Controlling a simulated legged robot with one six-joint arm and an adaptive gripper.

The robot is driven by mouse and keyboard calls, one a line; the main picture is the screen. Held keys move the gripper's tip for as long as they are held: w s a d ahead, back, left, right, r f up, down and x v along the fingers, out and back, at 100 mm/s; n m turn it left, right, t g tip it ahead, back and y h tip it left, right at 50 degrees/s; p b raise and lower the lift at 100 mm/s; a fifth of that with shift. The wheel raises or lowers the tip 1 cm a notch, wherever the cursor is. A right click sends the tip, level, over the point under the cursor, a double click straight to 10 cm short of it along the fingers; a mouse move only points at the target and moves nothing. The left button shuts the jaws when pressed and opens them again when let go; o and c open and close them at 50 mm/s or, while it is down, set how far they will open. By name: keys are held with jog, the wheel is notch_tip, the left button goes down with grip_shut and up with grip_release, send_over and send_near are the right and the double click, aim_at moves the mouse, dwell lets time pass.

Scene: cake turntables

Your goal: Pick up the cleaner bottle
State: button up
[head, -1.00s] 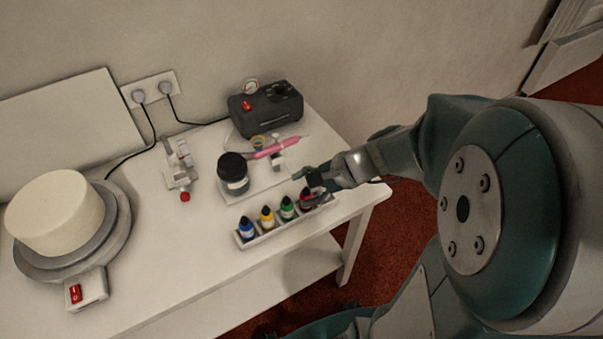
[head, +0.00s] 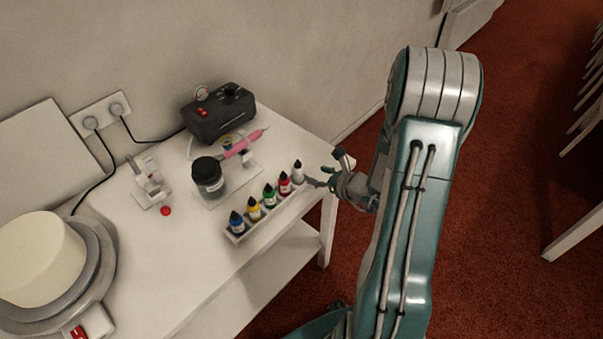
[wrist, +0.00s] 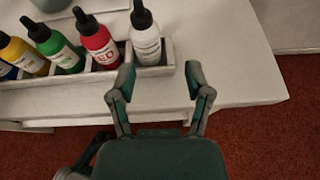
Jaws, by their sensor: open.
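The cleaner bottle appears to be the white bottle with a black nozzle cap (head: 297,173), upright in the right end slot of the bottle rack (head: 262,222). In the wrist view the white bottle (wrist: 146,43) stands just beyond my fingertips, slightly left of the middle between them. My gripper (head: 327,170) is open and empty, just right of the rack's end. In the wrist view my gripper (wrist: 160,84) has its fingers spread at the table's front edge, with nothing between the pads.
Red (head: 284,184), green (head: 269,196), yellow (head: 254,210) and blue (head: 237,224) bottles fill the rack's other slots. A cake (head: 38,258) sits at left.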

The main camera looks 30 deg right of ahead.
aim_at(301, 173)
jog(key=w+a, duration=0.1)
jog(key=w+a+f, duration=0.1)
jog(key=w, duration=0.1)
jog(key=w+a, duration=0.2)
jog(key=shift+w+f, duration=0.25)
jog(key=shift+f, duration=0.15)
jog(key=shift+w+d+f, duration=0.1)
jog(key=shift+w+d, duration=0.1)
jog(key=shift+d, duration=0.35)
jog(key=shift+a, duration=0.25)
jog(key=c, duration=0.5)
jog(key=shift+a, duration=0.3)
jog(key=shift+c, duration=0.2)
